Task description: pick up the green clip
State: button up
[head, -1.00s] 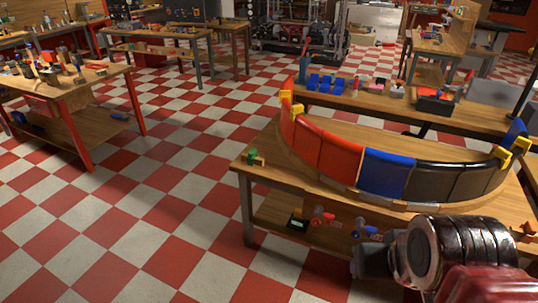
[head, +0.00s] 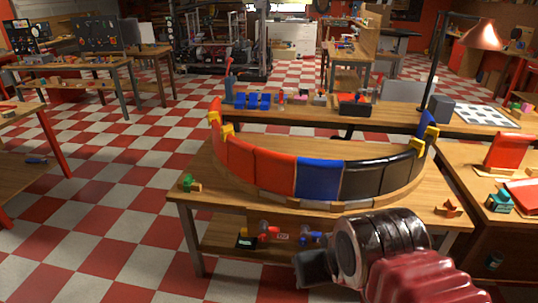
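The small green clip (head: 187,181) rests near the left corner of the wooden table (head: 205,200) in the head view, beside or on a small wooden block (head: 196,187); I cannot tell which. My arm comes in from the lower right, in front of the table. A dark part at its far end (head: 318,268) may be my gripper. Its fingers do not show clearly, so I cannot tell whether it is open or shut. It is well to the right of the clip and nearer the camera.
A curved ring section of red, blue and black panels (head: 318,178) with yellow clamps (head: 228,131) stands on the table, right of the clip. The lower shelf holds red and blue tools (head: 268,232). A bench (head: 405,118) stands behind. The checkered floor at left is clear.

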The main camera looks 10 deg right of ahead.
aim_at(187, 180)
jog(key=u, duration=0.3)
jog(key=i, duration=0.6)
jog(key=u, duration=0.85)
jog(key=i, duration=1.95)
jog(key=z, duration=0.05)
